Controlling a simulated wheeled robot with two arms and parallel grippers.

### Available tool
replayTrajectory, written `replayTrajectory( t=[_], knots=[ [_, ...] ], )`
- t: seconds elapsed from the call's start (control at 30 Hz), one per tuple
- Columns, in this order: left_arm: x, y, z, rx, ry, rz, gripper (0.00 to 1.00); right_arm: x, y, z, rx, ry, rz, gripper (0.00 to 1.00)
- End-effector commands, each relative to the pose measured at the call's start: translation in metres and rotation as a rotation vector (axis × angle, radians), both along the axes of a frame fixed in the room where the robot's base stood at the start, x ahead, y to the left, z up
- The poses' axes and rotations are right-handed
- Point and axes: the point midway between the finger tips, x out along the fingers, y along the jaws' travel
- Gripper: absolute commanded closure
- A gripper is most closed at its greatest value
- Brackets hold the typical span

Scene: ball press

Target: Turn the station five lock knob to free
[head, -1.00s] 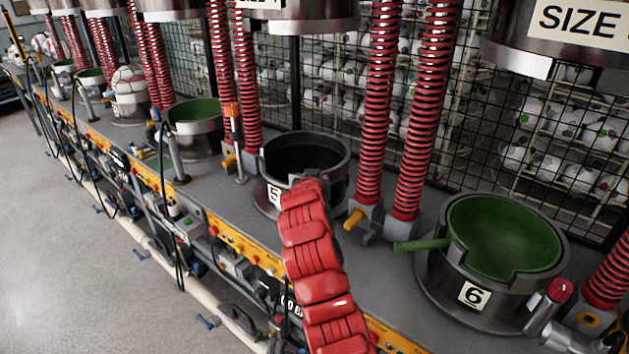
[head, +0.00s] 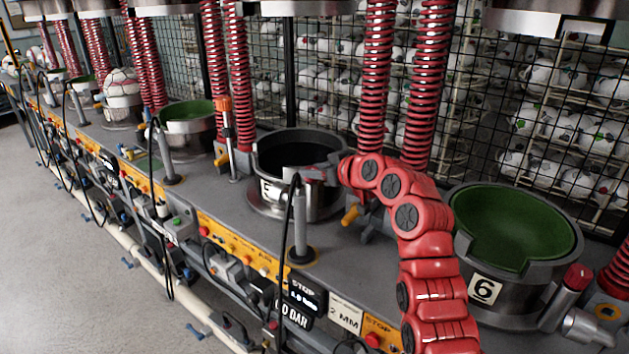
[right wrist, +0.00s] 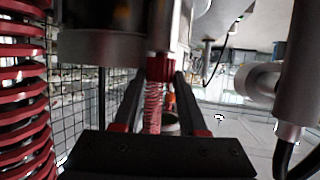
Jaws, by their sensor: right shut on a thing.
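The station five cup (head: 272,190) is a dark round metal mould with a partly covered number plate (head: 270,190). My right gripper (head: 318,174) is at the cup's front right rim, at the end of a red segmented arm from the lower right. In the right wrist view its two dark fingers (right wrist: 160,82) reach forward around a small red knob (right wrist: 158,68), and it is shut on it. The knob's marking and turn angle cannot be read. In the head view the gripper mostly hides the knob. My left gripper is not in view.
The green-lined station six cup (head: 515,230) stands right of my arm, with its own red-capped lock knob (head: 577,277). Red springs (head: 430,90) rise behind. A grey post with a black cable (head: 300,225) stands in front. Yellow button panels (head: 240,240) line the front edge.

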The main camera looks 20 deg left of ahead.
Motion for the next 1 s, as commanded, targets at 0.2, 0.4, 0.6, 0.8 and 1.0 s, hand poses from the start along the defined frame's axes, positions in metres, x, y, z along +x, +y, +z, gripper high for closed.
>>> replayTrajectory(
  t=[0.2,0.4,0.6,0.8,1.0],
  knots=[
    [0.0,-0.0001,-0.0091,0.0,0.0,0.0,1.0,0.0009,-0.0008,-0.0001,-0.001,-0.001,0.038,1.0],
    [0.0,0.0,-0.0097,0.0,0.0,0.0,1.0,0.0006,-0.0001,0.0003,-0.001,0.0,0.049,1.0],
    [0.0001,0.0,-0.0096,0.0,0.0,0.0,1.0,0.0005,-0.0001,-0.0001,-0.001,0.002,0.048,1.0],
    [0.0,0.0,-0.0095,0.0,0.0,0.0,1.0,0.0006,-0.0002,-0.0005,-0.001,0.002,0.048,0.46],
    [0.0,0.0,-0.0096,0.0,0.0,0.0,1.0,0.0007,-0.0003,-0.0007,-0.002,0.003,0.048,0.46]
  ],
)
